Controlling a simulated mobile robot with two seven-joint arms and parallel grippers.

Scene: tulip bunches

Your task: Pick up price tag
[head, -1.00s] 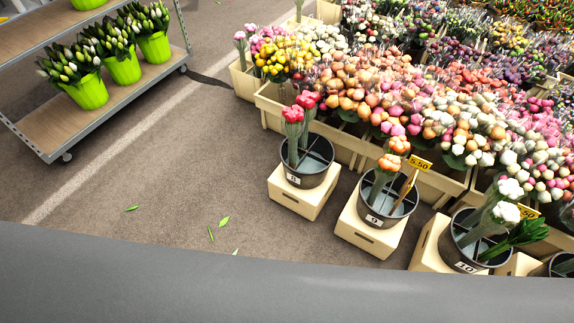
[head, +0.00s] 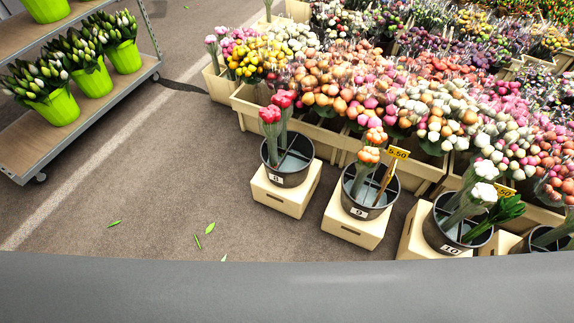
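A yellow price tag (head: 398,153) reading 5.50 stands on a brown stick in the black bucket numbered 9 (head: 362,211), beside orange tulips (head: 372,147). A second yellow tag (head: 505,192), partly hidden, shows behind the bucket numbered 10 (head: 447,243), which holds white tulips and green stems. The bucket numbered 8 (head: 285,179) holds red tulips and no visible tag. Neither of my grippers is in view.
Each numbered bucket stands on a pale wooden crate (head: 287,193). Crates of massed flowers fill the back right. A shelf trolley (head: 60,130) with green pots stands at left. Open paved floor (head: 180,190) with loose leaves lies between. A grey surface (head: 280,290) crosses the bottom.

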